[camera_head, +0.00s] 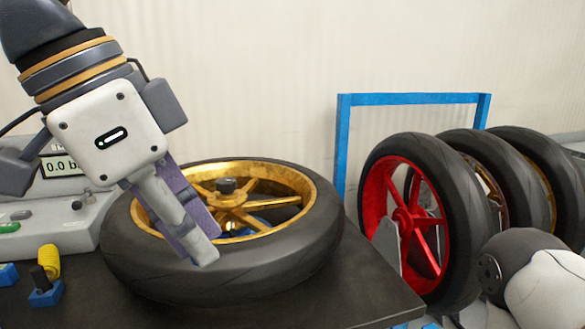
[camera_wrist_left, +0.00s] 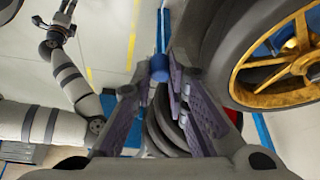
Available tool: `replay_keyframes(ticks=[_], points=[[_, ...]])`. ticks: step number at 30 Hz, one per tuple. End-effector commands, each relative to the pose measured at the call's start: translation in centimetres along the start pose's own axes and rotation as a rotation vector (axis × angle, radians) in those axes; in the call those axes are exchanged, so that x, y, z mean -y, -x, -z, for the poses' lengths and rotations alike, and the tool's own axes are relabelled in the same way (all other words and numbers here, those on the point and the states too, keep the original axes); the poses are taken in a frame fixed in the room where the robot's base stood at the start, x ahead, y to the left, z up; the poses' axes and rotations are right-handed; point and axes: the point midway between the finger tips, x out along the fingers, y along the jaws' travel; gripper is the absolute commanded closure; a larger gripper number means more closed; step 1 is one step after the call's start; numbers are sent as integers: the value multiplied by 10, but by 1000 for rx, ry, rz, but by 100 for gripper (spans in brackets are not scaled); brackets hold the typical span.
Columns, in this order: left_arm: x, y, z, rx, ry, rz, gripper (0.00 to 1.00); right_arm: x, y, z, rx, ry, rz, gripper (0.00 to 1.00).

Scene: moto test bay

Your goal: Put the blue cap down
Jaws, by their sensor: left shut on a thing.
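My left gripper (camera_head: 202,250) hangs tilted over the front part of the black tyre of the gold-rimmed wheel. In the left wrist view its purple-padded fingers (camera_wrist_left: 160,82) close on a small blue piece, the blue cap (camera_wrist_left: 159,68), at their tips. The cap is hidden behind the fingers in the head view.
A grey gauge box (camera_head: 75,222) stands behind left. A yellow coil (camera_head: 49,260) and a small blue holder with a black knob (camera_head: 45,293) are at the table's left. A red-rimmed wheel (camera_head: 408,218) and other wheels stand at right by a blue frame (camera_head: 410,98). The front table top (camera_head: 350,290) is clear.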

Motion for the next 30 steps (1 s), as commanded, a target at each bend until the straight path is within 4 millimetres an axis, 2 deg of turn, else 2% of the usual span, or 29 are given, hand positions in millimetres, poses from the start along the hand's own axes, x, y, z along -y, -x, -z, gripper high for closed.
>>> replay_keyframes(ticks=[2,11,15,19,22,24,27,30], points=[[0,0,0,0,1,1,94,0,0,0,0,0,0,60],[14,-79,-7,9,221,95,94,0,0,0,0,0,0,60],[29,-122,-23,13,381,166,94,0,0,0,0,0,0,60],[46,-153,-42,12,527,228,94,0,0,0,0,0,0,60],[69,-180,-68,14,689,294,94,0,0,0,0,0,0,60],[87,-192,-87,9,800,338,94,0,0,0,0,0,0,60],[108,-196,-104,1,907,378,94,0,0,0,0,0,0,60],[117,-196,-112,-1,950,395,94,0,0,0,0,0,0,60]])
